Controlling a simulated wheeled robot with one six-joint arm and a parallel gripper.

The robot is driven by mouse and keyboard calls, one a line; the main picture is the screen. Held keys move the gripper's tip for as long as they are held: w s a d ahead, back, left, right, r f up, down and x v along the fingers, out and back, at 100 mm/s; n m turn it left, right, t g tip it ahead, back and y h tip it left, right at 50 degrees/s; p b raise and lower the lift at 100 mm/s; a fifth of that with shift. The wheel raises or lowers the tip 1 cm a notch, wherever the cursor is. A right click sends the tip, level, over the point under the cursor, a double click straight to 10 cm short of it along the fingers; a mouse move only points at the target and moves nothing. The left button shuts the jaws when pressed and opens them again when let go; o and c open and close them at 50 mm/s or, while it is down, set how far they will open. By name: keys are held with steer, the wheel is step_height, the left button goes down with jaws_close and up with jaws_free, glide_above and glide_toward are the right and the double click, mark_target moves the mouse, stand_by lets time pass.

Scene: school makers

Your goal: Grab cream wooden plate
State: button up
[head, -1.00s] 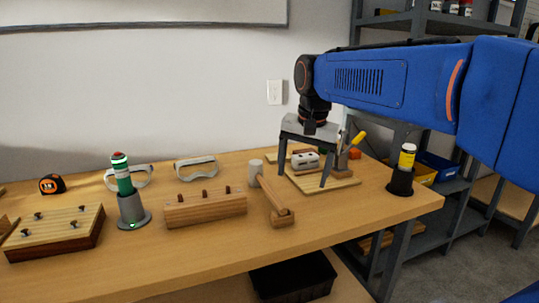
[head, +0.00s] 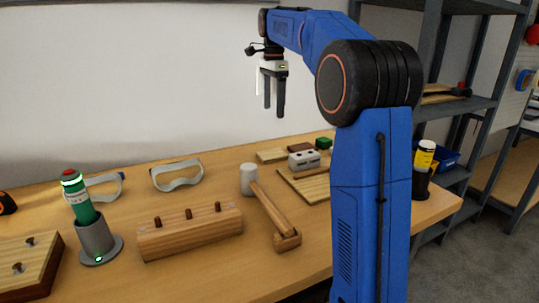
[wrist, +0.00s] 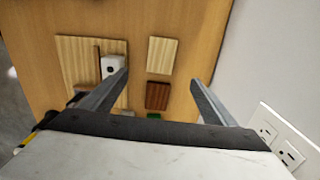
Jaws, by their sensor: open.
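A small cream wooden plate (head: 270,156) lies flat near the back of the table, and in the wrist view (wrist: 162,55) it appears between and beyond my fingertips. A larger cream striped board (head: 312,189) lies nearer the front, partly hidden by my arm. It shows at left in the wrist view (wrist: 77,75). The frames do not settle which of the two is the named plate. My gripper (head: 273,112) is open, empty and pointing down, well above the table. Its fingers also show in the wrist view (wrist: 160,77).
A white-grey block (head: 304,160) stands by the larger board. A brown block (wrist: 157,96) and a green block (head: 323,143) lie close to the small plate. A mallet (head: 272,208), pegged wooden block (head: 190,232) and safety glasses (head: 177,175) lie left. The wall is close behind.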

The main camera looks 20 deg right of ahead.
glide_above(272, 154)
step_height(272, 154, down, 11)
steer(key=shift+d+r, duration=0.1)
steer(key=shift+d, duration=0.05)
steer(key=shift+w+f, duration=0.1)
steer(key=shift+f, duration=3.05)
steer(key=c, duration=1.1)
